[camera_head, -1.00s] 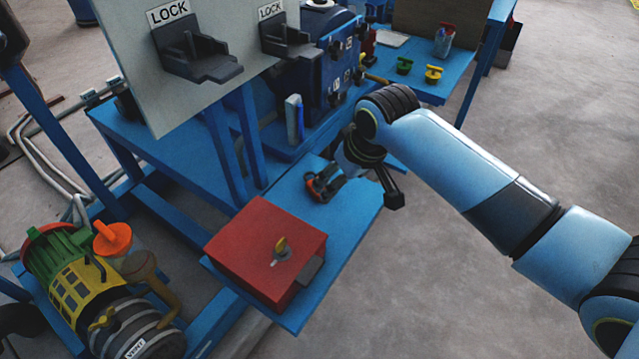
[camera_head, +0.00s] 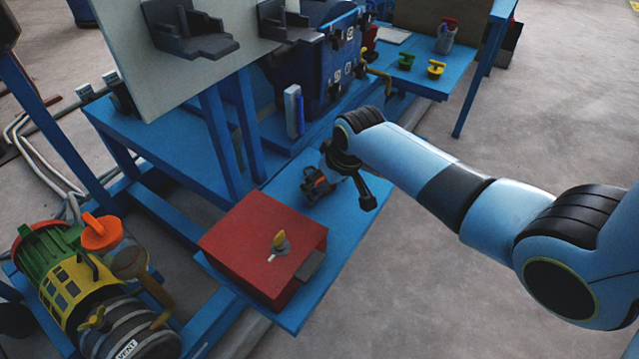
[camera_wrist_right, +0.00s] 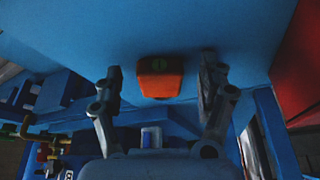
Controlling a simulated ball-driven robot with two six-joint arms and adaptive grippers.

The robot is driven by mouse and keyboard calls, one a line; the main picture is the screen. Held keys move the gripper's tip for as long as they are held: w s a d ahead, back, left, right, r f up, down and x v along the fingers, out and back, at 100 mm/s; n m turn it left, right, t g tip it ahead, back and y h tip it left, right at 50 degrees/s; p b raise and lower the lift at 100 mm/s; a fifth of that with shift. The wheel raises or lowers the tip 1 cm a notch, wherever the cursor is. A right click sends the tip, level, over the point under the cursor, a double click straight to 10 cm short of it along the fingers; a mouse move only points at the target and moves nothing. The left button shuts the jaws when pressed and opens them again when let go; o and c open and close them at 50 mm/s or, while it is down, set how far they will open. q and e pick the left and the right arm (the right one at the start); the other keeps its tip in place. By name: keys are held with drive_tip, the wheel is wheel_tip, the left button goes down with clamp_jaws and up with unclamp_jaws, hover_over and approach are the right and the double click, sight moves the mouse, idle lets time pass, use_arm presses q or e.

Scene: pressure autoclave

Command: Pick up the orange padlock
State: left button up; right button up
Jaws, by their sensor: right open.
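The orange padlock (camera_wrist_right: 160,80) shows in the right wrist view against a blue surface, between the two fingers of my right gripper (camera_wrist_right: 161,70). The fingers are spread, with a gap on each side of it. In the head view my right gripper (camera_head: 319,187) is low over the blue lower shelf (camera_head: 345,215), behind the red box. There the padlock is mostly hidden by the fingers, with only a little orange showing. My left gripper is not in view.
A red box (camera_head: 250,235) with a yellow-handled key stands on the shelf just in front of my right gripper. Blue table legs (camera_head: 220,140) rise to its left. A yellow and green machine (camera_head: 70,275) is at lower left. Floor to the right is clear.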

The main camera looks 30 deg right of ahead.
drive_tip(key=shift+c, duration=0.4)
drive_tip(key=shift+r, duration=0.1)
drive_tip(key=c, duration=1.4)
drive_tip(key=shift+r, duration=0.1)
